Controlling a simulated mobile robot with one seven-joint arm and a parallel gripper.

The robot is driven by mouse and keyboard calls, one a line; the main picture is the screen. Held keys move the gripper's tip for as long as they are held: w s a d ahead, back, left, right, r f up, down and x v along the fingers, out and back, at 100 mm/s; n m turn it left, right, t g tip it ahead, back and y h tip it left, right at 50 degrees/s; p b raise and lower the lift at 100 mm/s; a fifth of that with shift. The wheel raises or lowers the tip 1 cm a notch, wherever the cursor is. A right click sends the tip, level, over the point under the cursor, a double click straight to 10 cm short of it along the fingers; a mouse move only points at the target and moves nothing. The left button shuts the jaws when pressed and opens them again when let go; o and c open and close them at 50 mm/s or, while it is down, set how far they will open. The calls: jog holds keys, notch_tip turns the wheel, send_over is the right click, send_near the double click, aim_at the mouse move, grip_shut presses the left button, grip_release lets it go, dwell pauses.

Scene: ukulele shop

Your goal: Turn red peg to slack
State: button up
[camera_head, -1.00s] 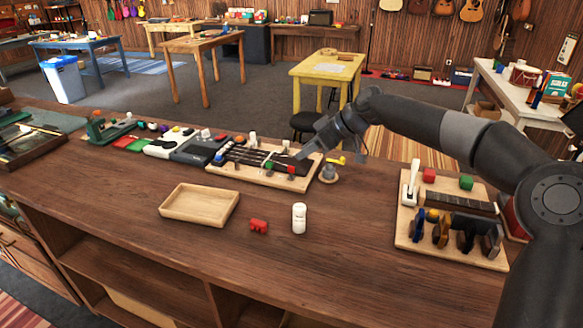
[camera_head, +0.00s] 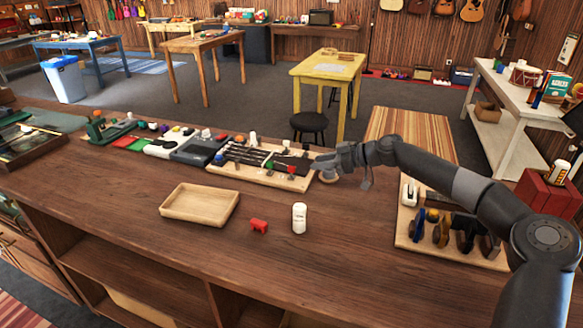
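The red peg (camera_head: 292,171) sits near the right end of a wooden board (camera_head: 226,172) that carries a dark stringed neck (camera_head: 250,156). A green peg (camera_head: 270,167) is just left of it, and several white pegs show along the far side. My gripper (camera_head: 313,165) is low at the board's right end, just right of the red peg, pointing left. Whether its fingers touch the peg is too small to tell. The finger opening cannot be made out. My gripper and wrist partly hide a grey round item beside the board.
A shallow wooden tray (camera_head: 176,213), a small red piece (camera_head: 259,226) and a white bottle-like item (camera_head: 299,218) stand on the workbench (camera_head: 340,270) in front. A tool board (camera_head: 411,235) is at right, partly behind my arm. The bench's front middle is clear.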

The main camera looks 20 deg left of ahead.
aim_at(291, 166)
jog(key=x, duration=1)
jog(key=shift+a, duration=0.25)
grip_shut()
